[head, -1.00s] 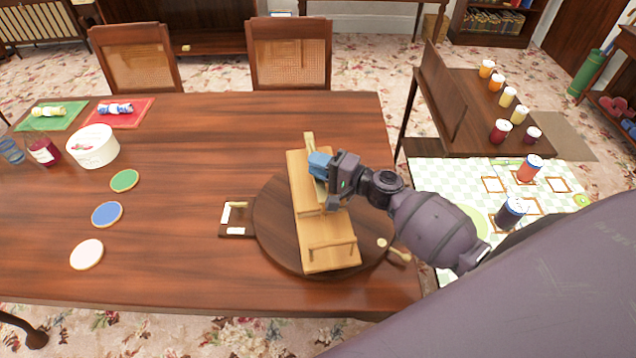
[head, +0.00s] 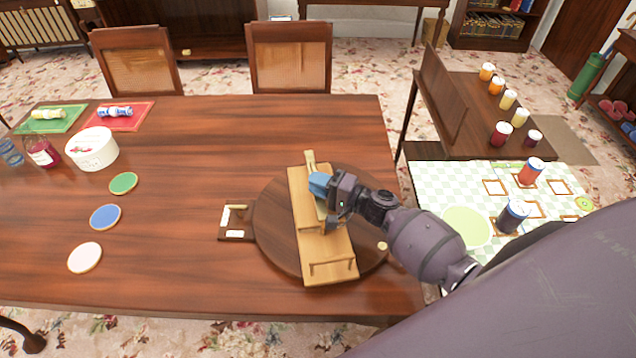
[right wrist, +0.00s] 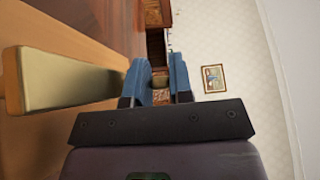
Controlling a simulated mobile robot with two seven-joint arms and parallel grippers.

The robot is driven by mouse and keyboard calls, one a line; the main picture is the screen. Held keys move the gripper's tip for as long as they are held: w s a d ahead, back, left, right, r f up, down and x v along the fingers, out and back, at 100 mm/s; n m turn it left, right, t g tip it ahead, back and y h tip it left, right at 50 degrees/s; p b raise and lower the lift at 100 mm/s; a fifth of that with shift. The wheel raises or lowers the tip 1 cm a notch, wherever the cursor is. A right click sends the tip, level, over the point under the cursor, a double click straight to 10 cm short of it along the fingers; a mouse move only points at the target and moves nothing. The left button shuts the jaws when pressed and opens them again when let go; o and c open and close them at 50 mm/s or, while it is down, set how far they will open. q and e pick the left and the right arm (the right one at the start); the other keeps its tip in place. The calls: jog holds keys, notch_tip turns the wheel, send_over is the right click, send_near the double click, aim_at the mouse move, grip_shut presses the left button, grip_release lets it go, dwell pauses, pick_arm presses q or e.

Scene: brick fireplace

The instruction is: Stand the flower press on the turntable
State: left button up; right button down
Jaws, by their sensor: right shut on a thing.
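The flower press (head: 313,243), a pale stepped wooden piece with a bar handle at its near end, is over the round dark turntable (head: 274,232). Its near end reaches the turntable's front rim. I cannot tell whether it touches the surface. My right gripper (head: 320,186) has its blue fingers shut on the upper part of the press. The exact grip point is hidden by the fingers. In the right wrist view a pale panel with a wooden edge (right wrist: 70,82) lies left of the fingers (right wrist: 162,82). My left gripper is out of view.
A small dark tray with pale pieces (head: 236,222) adjoins the turntable's left side. Coasters (head: 105,216), a white tub (head: 92,149) and jars stand at the left of the table (head: 190,270). Cans stand on a checked cloth (head: 440,185) at the right. The table's middle-left is clear.

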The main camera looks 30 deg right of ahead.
jog(key=c, duration=1)
grip_release()
jog(key=shift+f, duration=0.1)
jog(key=shift+r, duration=0.2)
jog(key=b+v, duration=0.2)
jog(key=v, duration=1)
jog(key=shift+s+f, duration=0.1)
